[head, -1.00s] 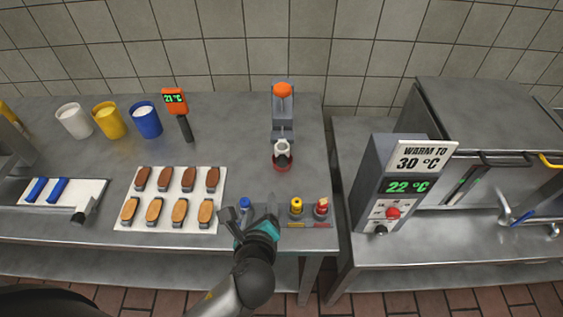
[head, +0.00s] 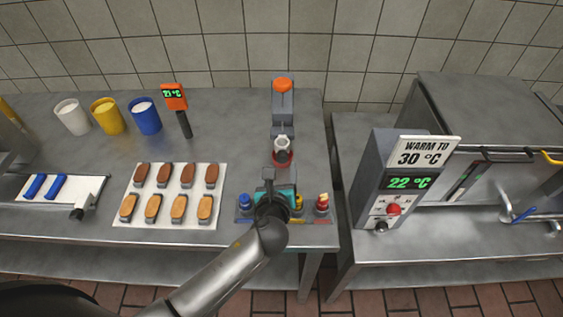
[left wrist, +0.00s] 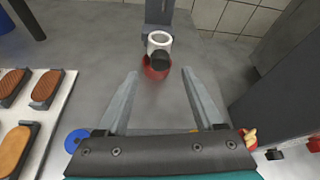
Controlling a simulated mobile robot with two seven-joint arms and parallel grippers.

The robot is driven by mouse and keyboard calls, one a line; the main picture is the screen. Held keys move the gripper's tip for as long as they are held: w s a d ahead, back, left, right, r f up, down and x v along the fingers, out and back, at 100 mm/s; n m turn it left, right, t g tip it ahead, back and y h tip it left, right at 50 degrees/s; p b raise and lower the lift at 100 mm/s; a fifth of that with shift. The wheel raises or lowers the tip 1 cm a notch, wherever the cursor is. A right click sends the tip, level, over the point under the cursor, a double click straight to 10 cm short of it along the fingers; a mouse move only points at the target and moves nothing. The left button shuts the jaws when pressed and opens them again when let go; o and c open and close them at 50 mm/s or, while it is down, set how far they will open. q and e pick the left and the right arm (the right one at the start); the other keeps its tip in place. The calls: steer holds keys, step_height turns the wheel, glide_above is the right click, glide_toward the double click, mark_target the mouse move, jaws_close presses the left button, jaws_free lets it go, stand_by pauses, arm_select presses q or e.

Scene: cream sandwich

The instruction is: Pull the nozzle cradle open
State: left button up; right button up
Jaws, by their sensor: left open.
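The nozzle cradle appears to be part of a grey stand (head: 283,108) with an orange knob, at the back right of the left counter. A white ring (head: 282,143) juts from its front, with a dark piece and a red round part (head: 283,158) below. My left gripper (head: 280,180) is open and empty, in front of the stand. In the left wrist view its fingers (left wrist: 160,75) point at the white ring (left wrist: 160,39) and red part (left wrist: 156,68), which lie ahead between the fingertips, apart from them. My right gripper is not in view.
A tray of biscuits (head: 222,178) is to the left. A control box (head: 367,180) stands right, across a gap.

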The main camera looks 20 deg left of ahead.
mark_target(282, 160)
arm_select(q)
steer(key=shift+b+x, duration=0.55)
steer(key=shift+x, duration=2.25)
jaws_close()
